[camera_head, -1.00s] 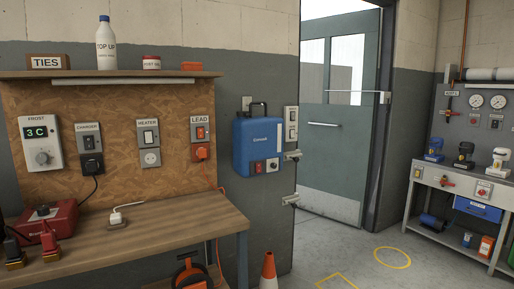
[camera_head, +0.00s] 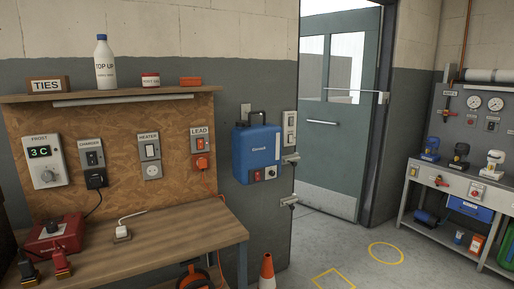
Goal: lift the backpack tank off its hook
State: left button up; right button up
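The blue backpack tank (camera_head: 256,146) hangs on the grey wall, right of the wooden tool board. It has a dark handle on top and a red switch and a round knob low on its front. The hook behind it is hidden, so I cannot see how it hangs. Neither of my grippers shows in the head view, and nothing is seen touching the tank.
A wooden workbench (camera_head: 165,236) with a red case (camera_head: 54,239) stands left of the tank. A door (camera_head: 338,140) and open floor lie to the right.

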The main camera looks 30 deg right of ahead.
aim_at(257, 147)
jog(key=i+l, duration=1.05)
jog(key=l+u, duration=0.05)
